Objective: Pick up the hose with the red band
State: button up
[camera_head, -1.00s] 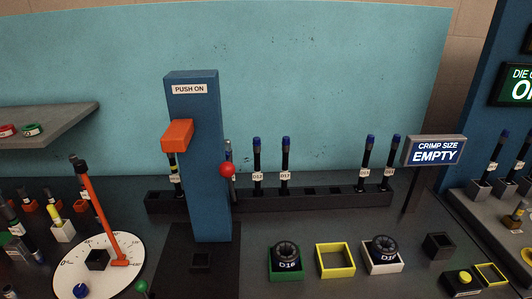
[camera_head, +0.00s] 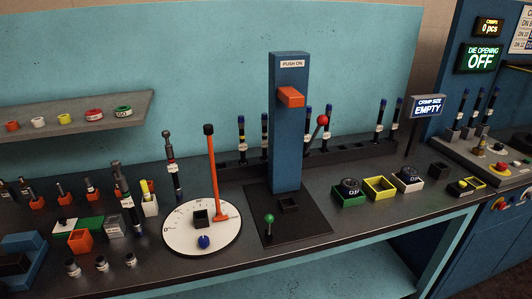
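Several dark hoses with blue tops and white labels stand upright in a long black rack (camera_head: 355,155) behind the blue press. One of these hoses (camera_head: 241,135) is left of the press and another (camera_head: 379,120) is at the right. A dark hose with a grey top (camera_head: 172,170) stands by the dial, and another (camera_head: 127,190) is further left. A reddish mark may show on the hose by the dial, but it is too small for me to confirm as a band. My gripper is not in view.
The blue press (camera_head: 287,130) has an orange block and a red-knobbed lever (camera_head: 322,121). Small bins and fittings crowd the left. A grey shelf (camera_head: 75,115) overhangs there. The crimp machine (camera_head: 495,140) is at right.

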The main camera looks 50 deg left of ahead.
aim_at(172, 168)
jog(key=k, duration=1.25)
jog(key=u, duration=1.65)
jog(key=i, duration=1.5)
jog(key=u, duration=0.05)
